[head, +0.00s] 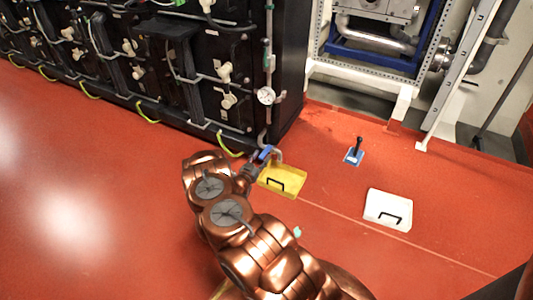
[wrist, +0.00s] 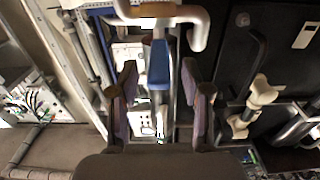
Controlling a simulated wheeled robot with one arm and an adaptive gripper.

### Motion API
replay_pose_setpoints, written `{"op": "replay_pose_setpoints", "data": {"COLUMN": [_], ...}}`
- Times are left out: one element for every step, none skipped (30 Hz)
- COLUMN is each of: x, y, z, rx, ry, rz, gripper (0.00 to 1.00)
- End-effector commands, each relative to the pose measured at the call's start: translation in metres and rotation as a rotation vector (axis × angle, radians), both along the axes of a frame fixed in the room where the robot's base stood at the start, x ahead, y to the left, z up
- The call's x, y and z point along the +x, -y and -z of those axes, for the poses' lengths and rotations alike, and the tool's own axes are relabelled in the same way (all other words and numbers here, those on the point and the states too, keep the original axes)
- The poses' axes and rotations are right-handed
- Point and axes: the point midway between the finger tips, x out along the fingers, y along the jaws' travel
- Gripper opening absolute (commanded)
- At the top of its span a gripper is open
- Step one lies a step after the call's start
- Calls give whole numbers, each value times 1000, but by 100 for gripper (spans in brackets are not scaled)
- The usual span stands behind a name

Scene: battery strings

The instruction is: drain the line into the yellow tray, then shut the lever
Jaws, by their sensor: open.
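The yellow tray (head: 290,186) lies on the red floor at the foot of the black cabinets, with a black handle on it. The blue lever (head: 265,152) is on the pipe just above the tray's back left corner. My gripper (head: 254,167) is at the lever, left of the tray. In the wrist view, my gripper (wrist: 158,82) is open, and the blue lever (wrist: 158,62) shows between its two fingers with a gap on each side. A pale curved pipe (wrist: 197,28) is beyond the fingertips. I cannot see any liquid in the tray.
A pressure gauge (head: 266,95) sits on the vertical pipe at the cabinet corner. A white tray (head: 375,206) with a black handle and a blue plate with a black stick (head: 358,147) are on the floor to the right. The floor at left is clear.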

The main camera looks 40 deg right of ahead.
Motion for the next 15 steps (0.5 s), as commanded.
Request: {"op": "replay_pose_setpoints", "data": {"x": [2, 3, 4, 5, 6, 8, 8, 9, 10, 10, 11, 11, 12, 12, 12], "y": [8, 13, 19, 22, 26, 30, 34, 36, 39, 41, 43, 45, 45, 46, 47], "z": [2, 2, 2, 2, 2, 2, 2, 2, 2, 1, 1, 1, 1, 0, 0], "rx": [0, 1, 1, 1, 0, 1, 0, 0, -1, -1, -1, -1, -1, 0, 0], "ry": [4, 4, 2, 2, 2, 2, 1, 1, 0, -1, -1, -1, -1, -1, -1], "rz": [3, 3, 3, 3, 3, 3, 3, 3, 4, 4, 4, 3, 3, 3, 2], "gripper": [48, 48, 48, 48, 48, 48, 48, 48, 48, 48, 48, 48, 48, 48, 48]}}
